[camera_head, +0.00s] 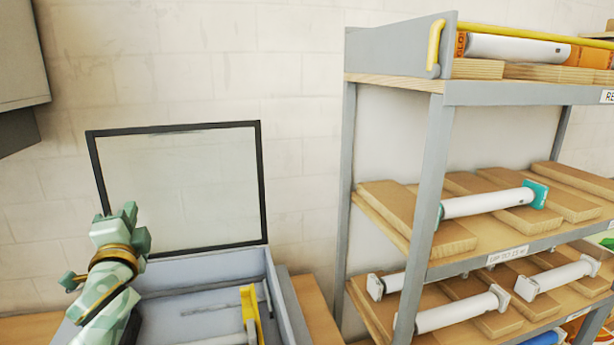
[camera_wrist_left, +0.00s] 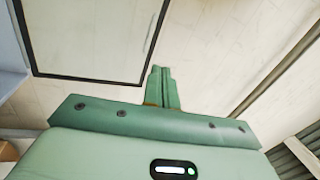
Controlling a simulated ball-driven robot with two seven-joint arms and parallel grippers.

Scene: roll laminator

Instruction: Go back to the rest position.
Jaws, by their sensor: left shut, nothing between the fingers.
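My left gripper (camera_head: 130,213) is raised at the left of the head view, in front of the open framed lid of the laminator. In the left wrist view its two fingers (camera_wrist_left: 162,72) are together with nothing between them. The fingers point toward the pale wall, beside the dark-edged lid (camera_wrist_left: 90,35). My right gripper is in neither view.
The laminator's grey open box (camera_head: 200,300) lies below the lid (camera_head: 182,185), with a yellow part (camera_head: 250,312) inside. A grey shelf rack (camera_head: 432,190) with several white rolls on wooden boards stands at the right.

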